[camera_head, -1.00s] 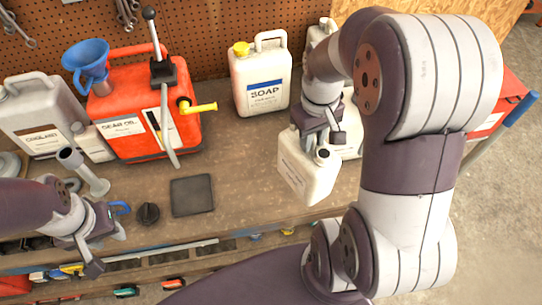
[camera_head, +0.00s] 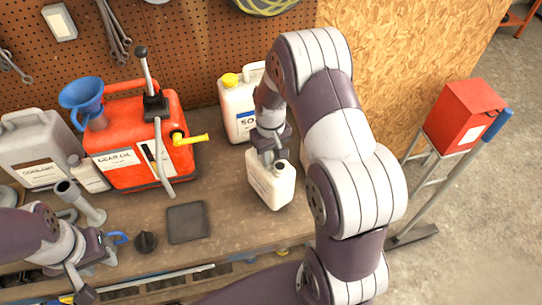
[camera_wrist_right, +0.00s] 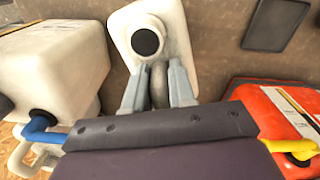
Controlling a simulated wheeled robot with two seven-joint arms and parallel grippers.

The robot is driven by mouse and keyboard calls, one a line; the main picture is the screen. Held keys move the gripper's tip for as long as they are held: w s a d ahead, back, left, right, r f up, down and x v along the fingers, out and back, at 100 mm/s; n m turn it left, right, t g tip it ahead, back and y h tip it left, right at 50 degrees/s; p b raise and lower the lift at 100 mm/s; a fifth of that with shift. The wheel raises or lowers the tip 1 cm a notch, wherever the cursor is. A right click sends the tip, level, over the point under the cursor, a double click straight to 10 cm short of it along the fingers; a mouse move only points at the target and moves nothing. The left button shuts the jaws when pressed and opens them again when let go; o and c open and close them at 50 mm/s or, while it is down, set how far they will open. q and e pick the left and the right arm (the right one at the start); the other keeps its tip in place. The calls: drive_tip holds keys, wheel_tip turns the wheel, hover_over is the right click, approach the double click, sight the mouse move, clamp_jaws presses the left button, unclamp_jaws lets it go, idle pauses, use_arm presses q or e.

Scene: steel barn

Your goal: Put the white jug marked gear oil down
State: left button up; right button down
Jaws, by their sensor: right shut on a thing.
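A small white jug (camera_head: 270,186) with a dark cap hangs upright in my right gripper (camera_head: 268,154) over the front part of the workbench (camera_head: 226,190). The marking on its label is too small to read. In the right wrist view my right gripper (camera_wrist_right: 157,88) is shut on the handle of the white jug (camera_wrist_right: 180,35), whose black cap faces the camera. I cannot tell whether the jug's base touches the bench. My left gripper (camera_head: 102,272) is empty and open at the bench's front left.
A red can (camera_head: 150,135), with a label reading gear oil, stands left. A white soap jug (camera_head: 236,110) stands behind the held jug. A dark square pad (camera_head: 187,222) lies left of it. A large white container (camera_wrist_right: 55,65) is close by in the wrist view.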

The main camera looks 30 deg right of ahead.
wheel_tip(320, 180, down, 2)
drive_tip(key=shift+f+p, duration=0.1)
drive_tip(key=shift+p, duration=0.25)
drive_tip(key=shift+w+d+f, duration=0.1)
drive_tip(key=shift+f, duration=0.1)
use_arm(q)
drive_tip(key=shift+w+r, duration=0.1)
drive_tip(key=shift+r, duration=0.45)
use_arm(e)
drive_tip(key=shift+f, duration=0.1)
drive_tip(key=c, duration=0.9)
unclamp_jaws()
drive_tip(key=shift+c, duration=0.2)
wheel_tip(320, 180, up, 12)
drive_tip(key=b, duration=0.4)
drive_tip(key=shift+f, duration=0.2)
use_arm(q)
wheel_tip(320, 180, down, 4)
drive_tip(key=shift+r, duration=0.1)
use_arm(e)
drive_tip(key=s+a, duration=0.4)
drive_tip(key=s, duration=0.2)
drive_tip(key=s+a+f+t, duration=0.1)
drive_tip(key=s+a, duration=0.3)
drive_tip(key=s, duration=0.3)
drive_tip(key=shift+a+f, duration=0.15)
drive_tip(key=shift+f, duration=0.1)
